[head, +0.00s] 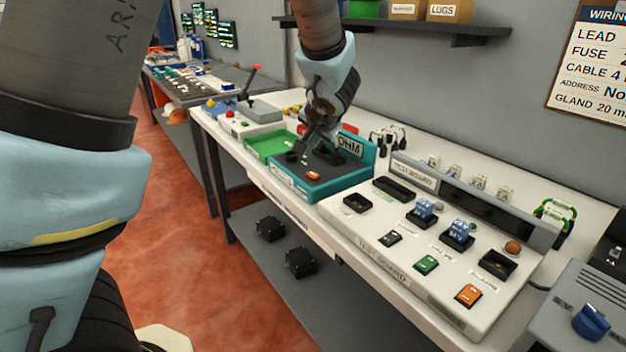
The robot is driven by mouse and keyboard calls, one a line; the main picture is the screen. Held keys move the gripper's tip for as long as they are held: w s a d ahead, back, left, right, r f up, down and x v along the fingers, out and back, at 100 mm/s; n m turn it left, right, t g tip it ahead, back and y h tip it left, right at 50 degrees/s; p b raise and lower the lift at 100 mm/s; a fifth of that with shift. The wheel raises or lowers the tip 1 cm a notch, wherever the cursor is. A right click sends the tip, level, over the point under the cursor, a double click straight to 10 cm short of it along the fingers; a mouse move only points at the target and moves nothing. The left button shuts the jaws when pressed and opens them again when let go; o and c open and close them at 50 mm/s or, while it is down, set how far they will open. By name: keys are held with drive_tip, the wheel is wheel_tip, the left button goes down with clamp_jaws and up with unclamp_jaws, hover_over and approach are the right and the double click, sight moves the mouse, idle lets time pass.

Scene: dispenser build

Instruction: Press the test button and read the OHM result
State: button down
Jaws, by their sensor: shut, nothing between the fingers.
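The OHM tester is a teal-edged box with a dark top (330,187) in the head view, standing on the bench at centre. Its upright panel carries the label OHM (350,145), partly covered by my arm. An orange button (313,175) sits on the tester's top near its front. My gripper (304,158) is shut and empty, pointing down over the tester, behind the orange button in the picture. I cannot tell whether it touches anything there. No readable result shows on the panel; my wrist hides part of the tester.
A white test board (375,245) with switches and coloured buttons fills the bench to the right. A green tray (268,146) lies left of the tester, with a grey box with a red-tipped lever (258,112) beyond it. A shelf (400,27) hangs above.

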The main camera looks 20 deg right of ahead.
drive_tip(key=b, duration=0.3)
hover_over(313, 176)
wheel_tip(313, 176, down, 4)
drive_tip(key=shift+s+f, duration=0.1)
drive_tip(key=shift+f, duration=0.1)
drive_tip(key=shift+a+f+b, duration=0.1)
drive_tip(key=shift+f+b, duration=0.6)
drive_tip(key=shift+b, duration=0.25)
drive_tip(key=shift+f, duration=0.1)
idle(0.8)
drive_tip(key=shift+f+b, duration=0.3)
drive_tip(key=shift+b, duration=0.45)
drive_tip(key=shift+f+b, duration=0.4)
drive_tip(key=shift+b, duration=0.25)
idle(0.5)
drive_tip(key=shift+r, duration=0.1)
drive_tip(key=shift+r+p, duration=0.35)
drive_tip(key=shift+r, duration=0.4)
drive_tip(key=shift+r, duration=0.1)
drive_tip(key=shift+r+p, duration=1.6)
drive_tip(key=shift+r, duration=0.8)
